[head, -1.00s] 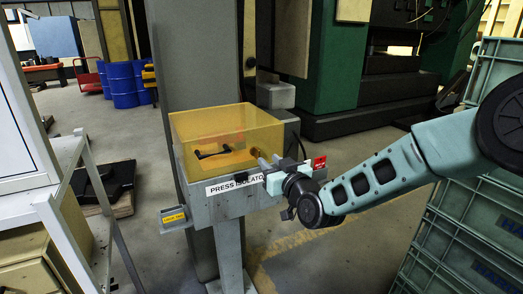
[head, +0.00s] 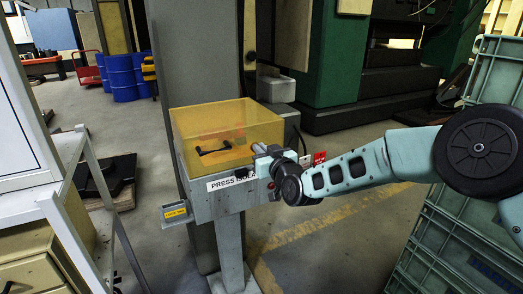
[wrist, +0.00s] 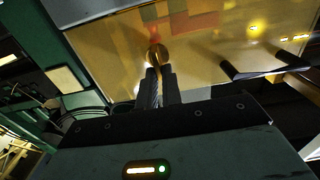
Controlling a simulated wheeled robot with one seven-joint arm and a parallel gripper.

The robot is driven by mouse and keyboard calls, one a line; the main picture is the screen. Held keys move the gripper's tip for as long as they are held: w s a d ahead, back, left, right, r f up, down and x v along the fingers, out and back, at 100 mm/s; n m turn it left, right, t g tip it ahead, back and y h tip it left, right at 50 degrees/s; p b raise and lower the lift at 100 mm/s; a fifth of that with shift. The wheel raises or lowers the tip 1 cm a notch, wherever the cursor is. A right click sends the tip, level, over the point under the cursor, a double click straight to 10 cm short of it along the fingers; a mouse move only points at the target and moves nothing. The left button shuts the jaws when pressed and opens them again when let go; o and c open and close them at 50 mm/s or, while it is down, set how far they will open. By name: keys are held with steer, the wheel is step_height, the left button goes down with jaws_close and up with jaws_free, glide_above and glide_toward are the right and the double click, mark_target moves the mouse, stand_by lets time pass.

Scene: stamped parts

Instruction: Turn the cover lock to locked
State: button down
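The yellow see-through cover (head: 225,122) sits closed on the grey box labelled press isolator (head: 206,205). A dark lever handle (head: 213,148) shows inside it, and also in the wrist view (wrist: 262,72). The brass round cover lock (wrist: 157,54) is on the cover face in the wrist view. My gripper (head: 262,150) is at the front right of the cover and hides the lock in the head view. In the wrist view my gripper's two dark fingers (wrist: 160,75) are close together, their tips at the lock. Whether they grip it I cannot tell.
A yellow-labelled bracket (head: 175,212) sticks out at the box's lower left. A white shelf frame (head: 75,190) stands at the left, and stacked grey-green crates (head: 440,235) at the right. A grey column (head: 185,60) rises behind the box. Floor (head: 340,250) is clear in front.

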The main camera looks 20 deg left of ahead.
steer(key=shift+f+b, duration=0.1)
steer(key=shift+b, duration=0.25)
steer(key=shift+w+d+f+m+b, duration=0.15)
steer(key=shift+w+f+m+b, duration=0.05)
steer(key=shift+m+b, duration=3)
steer(key=shift+w+d+f+m+b, duration=0.15)
steer(key=shift+d+f+m+b, duration=0.1)
steer(key=shift+m+b, duration=3)
steer(key=shift+w+d+f+m+b, duration=0.1)
steer(key=shift+w+f+m+b, duration=0.1)
steer(key=shift+m+b, duration=3)
steer(key=shift+n+b, duration=0.55)
steer(key=shift+b, duration=0.15)
steer(key=c, duration=1.6)
jaws_free()
steer(key=shift+o, duration=0.2)
